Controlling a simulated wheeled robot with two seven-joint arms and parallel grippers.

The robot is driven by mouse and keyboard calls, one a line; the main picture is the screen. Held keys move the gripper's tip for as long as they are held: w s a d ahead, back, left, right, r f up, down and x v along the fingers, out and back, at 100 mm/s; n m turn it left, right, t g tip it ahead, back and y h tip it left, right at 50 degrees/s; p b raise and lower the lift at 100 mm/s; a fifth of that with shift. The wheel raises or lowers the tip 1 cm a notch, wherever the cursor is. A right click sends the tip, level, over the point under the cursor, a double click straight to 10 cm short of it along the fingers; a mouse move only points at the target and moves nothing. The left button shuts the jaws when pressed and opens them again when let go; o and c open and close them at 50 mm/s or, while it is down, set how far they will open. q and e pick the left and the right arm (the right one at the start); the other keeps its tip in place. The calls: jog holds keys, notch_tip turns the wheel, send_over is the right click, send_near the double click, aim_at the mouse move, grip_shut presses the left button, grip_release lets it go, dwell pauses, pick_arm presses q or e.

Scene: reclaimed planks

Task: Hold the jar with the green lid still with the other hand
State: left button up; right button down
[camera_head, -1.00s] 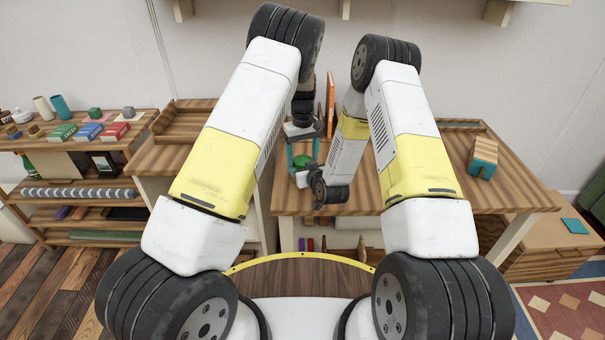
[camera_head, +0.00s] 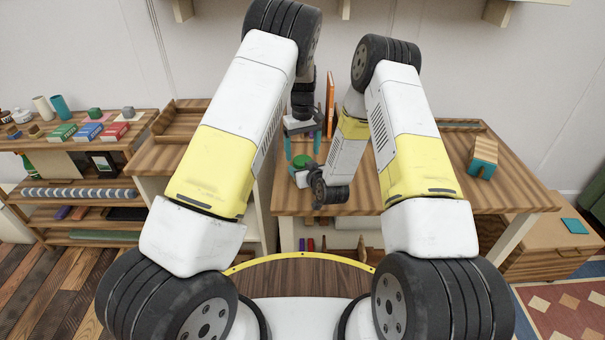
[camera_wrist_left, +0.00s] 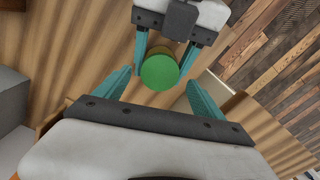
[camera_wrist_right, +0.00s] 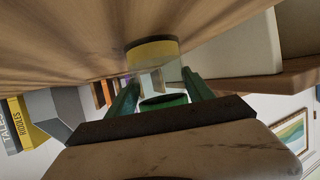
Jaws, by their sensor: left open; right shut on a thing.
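The jar with the green lid (camera_head: 302,161) stands on the wooden workbench (camera_head: 300,204), partly hidden by my right arm. In the left wrist view its round green lid (camera_wrist_left: 160,72) faces the camera. In the right wrist view its yellowish body (camera_wrist_right: 152,50) shows beyond my fingers. My right gripper (camera_wrist_left: 167,48) comes at the jar from the side and is shut on its body below the lid. My left gripper (camera_head: 302,149) points down above the lid, open, its teal fingers apart on either side and clear of it.
An orange upright item (camera_head: 330,104) stands behind the jar. A small wooden and teal block (camera_head: 483,158) sits on the bench at right, with bare wood before it. A shelf with books and cups (camera_head: 75,150) is at left.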

pick_arm(q)
notch_tip(320, 180, up, 2)
jog(key=shift+r, duration=0.1)
jog(key=o, duration=0.5)
jog(key=shift+c, duration=0.2)
notch_tip(320, 180, up, 12)
dwell(0.4)
pick_arm(e)
jog(key=shift+c, duration=1.5)
grip_release()
